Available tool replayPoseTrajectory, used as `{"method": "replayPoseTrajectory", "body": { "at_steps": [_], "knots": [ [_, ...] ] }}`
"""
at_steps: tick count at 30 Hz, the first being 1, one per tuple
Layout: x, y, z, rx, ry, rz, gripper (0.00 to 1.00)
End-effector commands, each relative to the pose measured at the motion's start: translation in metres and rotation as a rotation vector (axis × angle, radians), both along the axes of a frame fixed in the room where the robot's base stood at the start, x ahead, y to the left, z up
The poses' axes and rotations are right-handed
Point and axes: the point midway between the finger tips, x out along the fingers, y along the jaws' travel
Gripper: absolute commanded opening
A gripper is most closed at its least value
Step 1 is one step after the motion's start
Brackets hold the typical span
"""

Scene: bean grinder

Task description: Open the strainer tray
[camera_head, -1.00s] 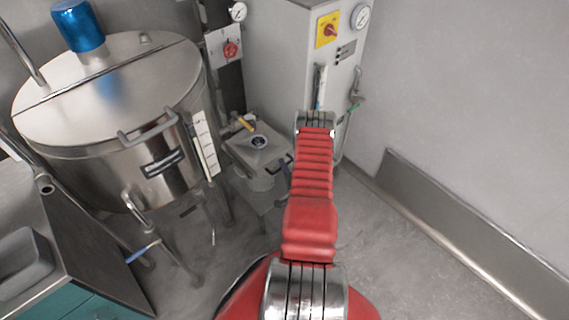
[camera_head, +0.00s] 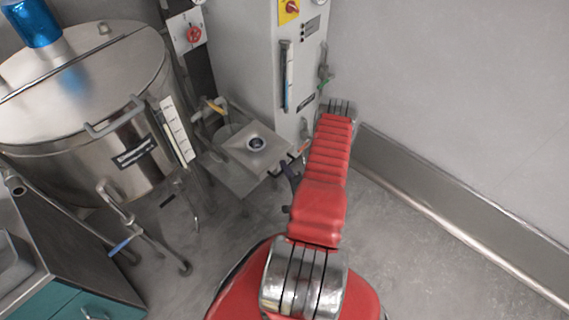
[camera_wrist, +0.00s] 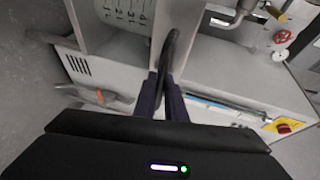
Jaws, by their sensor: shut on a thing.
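The strainer tray (camera_head: 236,165) is a square steel plate with a round dark-rimmed hole (camera_head: 256,144). In the head view it lies beside the grey cabinet, to the left of my red arm. My gripper (camera_head: 290,178) shows as dark fingers at the tray's right side, partly hidden by my arm. In the wrist view my gripper (camera_wrist: 166,78) is shut on a black curved handle (camera_wrist: 171,50). The handle lies against a steel surface there, which seems to be the tray. A pale cylindrical part (camera_head: 225,131) shows behind the tray.
A large steel vat (camera_head: 90,95) with a scale strip stands at the left. The grey cabinet (camera_head: 262,70), with a yellow-red switch (camera_head: 289,9), stands behind. A steel-sided skirting (camera_head: 430,205) runs along the right wall. Floor in front of the tray looks clear.

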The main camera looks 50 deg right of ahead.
Motion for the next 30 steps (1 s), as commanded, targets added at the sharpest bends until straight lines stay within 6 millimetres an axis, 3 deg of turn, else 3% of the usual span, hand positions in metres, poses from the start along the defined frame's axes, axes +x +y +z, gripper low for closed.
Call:
{"method": "replayPoseTrajectory", "body": {
  "at_steps": [1, 14, 15, 18, 30],
  "knots": [
    [-0.0019, 0.0074, -0.0047, 0.013, 0.009, 0.009, 0.0],
    [-0.001, 0.0096, -0.0049, 0.012, 0.01, 0.016, 0.0],
    [-0.0009, 0.0096, -0.0048, 0.011, 0.01, 0.016, 0.12],
    [-0.0004, 0.0092, -0.0041, 0.01, 0.008, 0.017, 0.18],
    [-0.0067, 0.0098, -0.0007, 0.005, 0.004, 0.014, 0.18]
  ]
}}
